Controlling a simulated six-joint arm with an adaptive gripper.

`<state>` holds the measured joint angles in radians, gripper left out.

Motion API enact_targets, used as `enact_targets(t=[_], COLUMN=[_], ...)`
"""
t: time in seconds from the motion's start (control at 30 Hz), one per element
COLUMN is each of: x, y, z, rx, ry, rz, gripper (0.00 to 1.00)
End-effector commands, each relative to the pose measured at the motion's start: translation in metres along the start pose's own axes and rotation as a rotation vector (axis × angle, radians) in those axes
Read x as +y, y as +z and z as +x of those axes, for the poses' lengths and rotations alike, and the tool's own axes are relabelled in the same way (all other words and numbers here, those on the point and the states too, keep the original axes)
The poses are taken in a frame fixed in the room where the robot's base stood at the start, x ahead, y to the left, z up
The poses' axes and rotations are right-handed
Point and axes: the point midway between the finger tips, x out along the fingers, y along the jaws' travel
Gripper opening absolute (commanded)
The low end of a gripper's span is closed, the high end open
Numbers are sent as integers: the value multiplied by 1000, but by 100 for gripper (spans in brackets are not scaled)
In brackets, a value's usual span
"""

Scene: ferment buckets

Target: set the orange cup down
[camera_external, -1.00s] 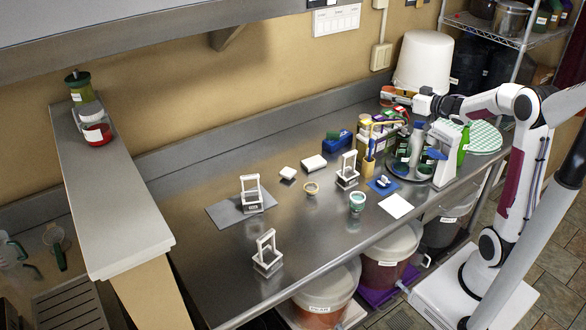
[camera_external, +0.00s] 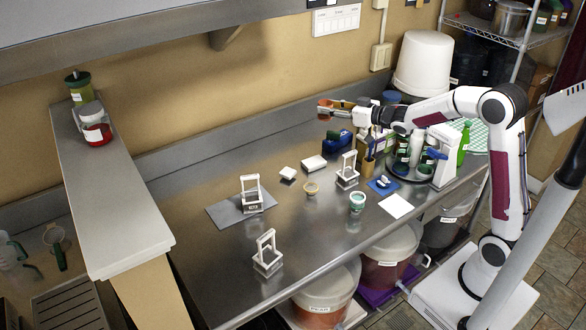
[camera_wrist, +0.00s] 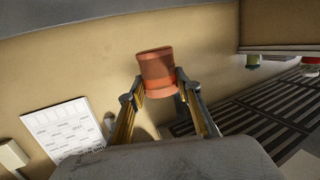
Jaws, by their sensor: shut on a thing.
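The orange cup (camera_wrist: 156,66) is held between the two fingertips of my gripper (camera_wrist: 158,88) in the wrist view. In the external view the orange cup (camera_external: 324,110) shows small at the left end of my gripper (camera_external: 340,105), above the back part of the steel counter (camera_external: 330,225). The cup looks tipped on its side there, and it is clear of the counter. My gripper is shut on it. The inside of the cup is not visible in the wrist view.
A blue holder (camera_external: 340,137) stands below my gripper. Green-capped jars on a round tray (camera_external: 422,172), a blue-white dispenser (camera_external: 440,160) and a green bottle (camera_external: 464,145) crowd the right. The front-left counter is mostly bare, with small white presses (camera_external: 267,255).

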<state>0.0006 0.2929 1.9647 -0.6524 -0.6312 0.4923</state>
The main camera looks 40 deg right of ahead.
Motion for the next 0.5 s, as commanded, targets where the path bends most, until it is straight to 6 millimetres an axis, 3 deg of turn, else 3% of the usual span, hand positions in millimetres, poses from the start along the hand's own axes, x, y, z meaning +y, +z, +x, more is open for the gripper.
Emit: enact_targets(t=[0.5], x=[-130], y=[17], z=[54], rx=[0], ry=[-108], rz=[-15], gripper=[11])
